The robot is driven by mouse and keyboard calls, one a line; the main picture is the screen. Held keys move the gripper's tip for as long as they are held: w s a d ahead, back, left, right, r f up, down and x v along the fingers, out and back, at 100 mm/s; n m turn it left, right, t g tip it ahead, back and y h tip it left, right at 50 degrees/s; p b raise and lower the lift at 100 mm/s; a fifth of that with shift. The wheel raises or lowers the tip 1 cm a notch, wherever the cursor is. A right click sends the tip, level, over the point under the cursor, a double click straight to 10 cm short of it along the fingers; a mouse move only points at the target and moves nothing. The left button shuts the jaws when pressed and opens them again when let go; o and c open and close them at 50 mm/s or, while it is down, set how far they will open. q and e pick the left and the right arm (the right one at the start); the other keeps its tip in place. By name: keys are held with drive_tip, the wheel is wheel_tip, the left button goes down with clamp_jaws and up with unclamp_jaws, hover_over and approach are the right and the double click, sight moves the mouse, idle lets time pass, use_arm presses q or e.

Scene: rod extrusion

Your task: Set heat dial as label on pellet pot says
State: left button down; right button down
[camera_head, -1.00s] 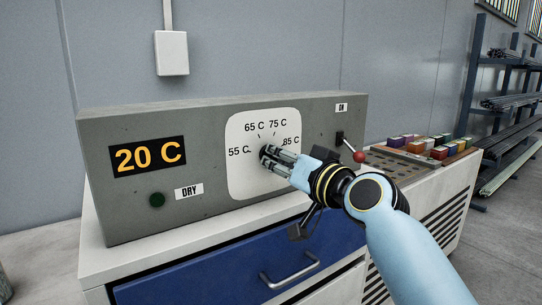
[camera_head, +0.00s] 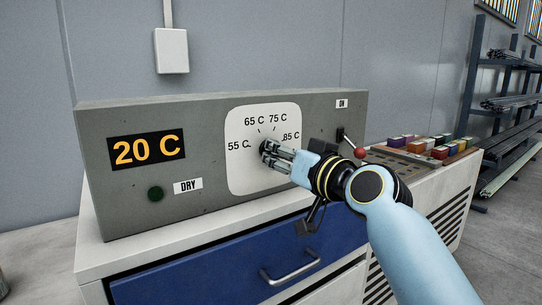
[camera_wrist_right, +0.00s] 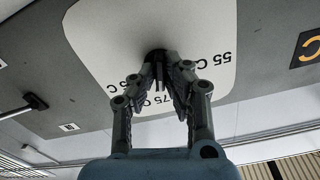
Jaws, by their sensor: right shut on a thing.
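The heat dial's white plate (camera_head: 245,170) is on the front of the grey control box, marked 55 C, 65 C, 75 C and 85 C. My right gripper (camera_head: 266,150) is shut on the dark dial knob (camera_wrist_right: 155,56) at the plate's middle. The fingers hide most of the knob, so I cannot tell where it points. In the right wrist view the plate (camera_wrist_right: 100,35) appears upside down behind the fingers (camera_wrist_right: 162,70). The display (camera_head: 147,150) reads 20 C. The pellet pot and its label are not in view. My left gripper is not in view.
A red-tipped lever (camera_head: 359,152) below an ON label is right of the plate. A dark green lamp (camera_head: 156,194) sits beside a DRY label (camera_head: 188,186). A tray of coloured blocks (camera_head: 440,149) and rod racks (camera_head: 500,100) stand at the right.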

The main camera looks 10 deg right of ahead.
idle(0.3)
drive_tip(key=shift+f+n+b, duration=0.1)
drive_tip(key=shift+n+b, duration=0.65)
drive_tip(key=shift+n, duration=0.25)
drive_tip(key=shift+n+b, duration=0.75)
drive_tip(key=shift+n, duration=0.25)
